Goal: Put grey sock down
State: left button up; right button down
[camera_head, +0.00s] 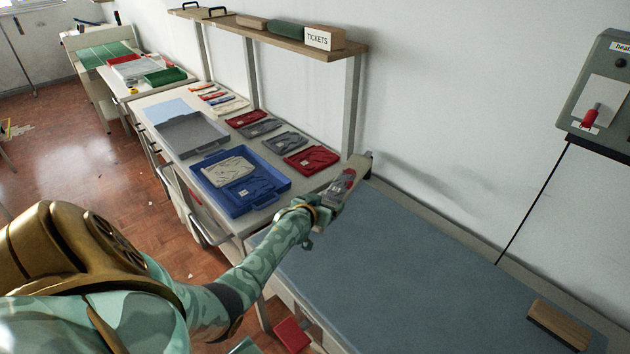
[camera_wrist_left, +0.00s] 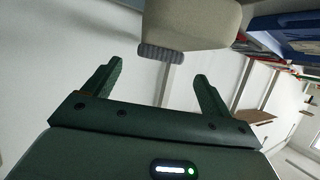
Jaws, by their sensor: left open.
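My left gripper (camera_head: 318,208) is at the left end of the blue-grey worktop, near the right side of the blue tray (camera_head: 283,183). Its two fingers stand apart in the left wrist view (camera_wrist_left: 156,75), with nothing between them. Just past the hand lies a grey piece with a red patch (camera_head: 341,186); it may be the grey sock, but I cannot tell for sure. In the wrist view a pale block with a grey ribbed end (camera_wrist_left: 162,51) is beyond the fingertips. My right gripper is not in view.
Folded red and grey pieces (camera_head: 310,159) lie behind the blue tray, and a grey tray (camera_head: 187,135) is farther left. A shelf (camera_head: 275,34) stands above. The blue-grey worktop (camera_head: 420,265) is mostly clear, with a brush-like wooden block (camera_head: 560,325) at its right.

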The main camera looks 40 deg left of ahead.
pick_arm(q)
jog(key=p+v, duration=0.2)
jog(key=v, duration=0.6)
jog(key=shift+s, duration=0.2)
